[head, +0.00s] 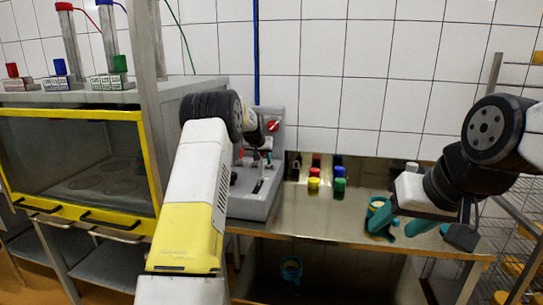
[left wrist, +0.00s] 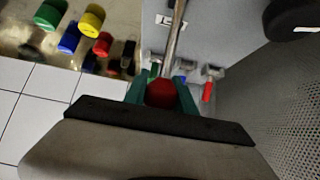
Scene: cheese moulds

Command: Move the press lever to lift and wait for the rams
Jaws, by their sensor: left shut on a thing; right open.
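The press lever is a metal rod (left wrist: 175,35) with a red ball knob (left wrist: 161,93) in the left wrist view. It rises from a grey control box (head: 250,203). My left gripper (left wrist: 160,88) is shut on the red knob, with a green finger on either side. In the head view my own arm partly hides this gripper. Two rams show above the press cabinet at the left, one with a red top (head: 64,7) and one with a blue top. My right gripper (head: 402,222) is open over the right of the bench, close to a blue ring-shaped mould (head: 377,203).
The press cabinet has a yellow-framed clear front (head: 75,116). Red, yellow, blue and green cylinders, including a green one (head: 339,184), stand beside the control box. The metal bench (head: 310,218) is clear in front of them. A wire rack (head: 520,250) stands at the right.

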